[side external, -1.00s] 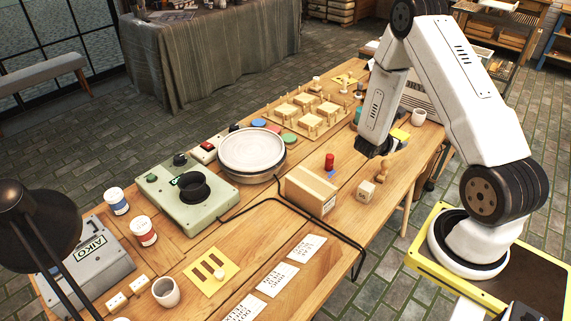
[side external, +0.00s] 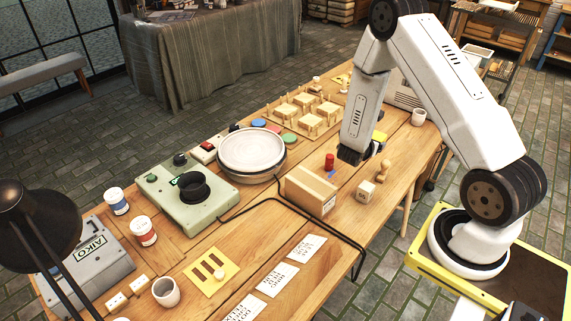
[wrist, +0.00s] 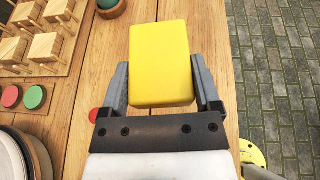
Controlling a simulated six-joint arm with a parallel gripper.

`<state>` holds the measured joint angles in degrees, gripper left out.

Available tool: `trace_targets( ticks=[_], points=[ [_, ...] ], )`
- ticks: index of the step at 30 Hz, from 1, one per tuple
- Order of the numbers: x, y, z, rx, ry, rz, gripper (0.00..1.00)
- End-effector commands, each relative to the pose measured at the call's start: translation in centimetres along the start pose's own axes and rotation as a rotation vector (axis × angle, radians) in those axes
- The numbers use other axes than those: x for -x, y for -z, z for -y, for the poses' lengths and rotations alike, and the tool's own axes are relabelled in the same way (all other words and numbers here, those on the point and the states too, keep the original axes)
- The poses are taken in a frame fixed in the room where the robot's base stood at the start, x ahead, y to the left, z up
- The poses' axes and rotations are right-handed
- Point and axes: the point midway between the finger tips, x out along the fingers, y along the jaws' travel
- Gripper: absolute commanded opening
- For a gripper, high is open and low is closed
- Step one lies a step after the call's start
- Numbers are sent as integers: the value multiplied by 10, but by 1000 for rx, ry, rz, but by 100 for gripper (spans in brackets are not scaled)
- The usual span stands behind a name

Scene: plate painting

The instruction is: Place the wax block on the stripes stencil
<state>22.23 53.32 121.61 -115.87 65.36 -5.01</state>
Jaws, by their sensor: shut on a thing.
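The wax block is yellow with rounded edges. In the wrist view the wax block (wrist: 160,60) sits between the two grey fingers, which touch its sides. In the side view my gripper (side external: 353,154) is above the table's back right part, and a yellow piece of the block (side external: 379,136) shows beside it. The rest of the block is hidden behind the gripper. The stripes stencil (side external: 198,279) is a yellow sheet with dark slots, flat on the table at the front left, well away from my gripper. A small pale knob stands on it.
A cardboard box (side external: 311,191), a red-topped object (side external: 329,161) and a wooden cube (side external: 365,192) stand below my gripper. A white plate (side external: 251,150) on a round base and a green control box (side external: 186,199) lie between. A black cable crosses the table.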

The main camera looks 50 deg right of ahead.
Motion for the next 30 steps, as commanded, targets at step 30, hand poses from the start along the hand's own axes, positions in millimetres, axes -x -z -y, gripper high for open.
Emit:
trace_targets(
  ticks=[30],
  points=[
    [232,78,-83,266,-640,6,16]
  ],
)
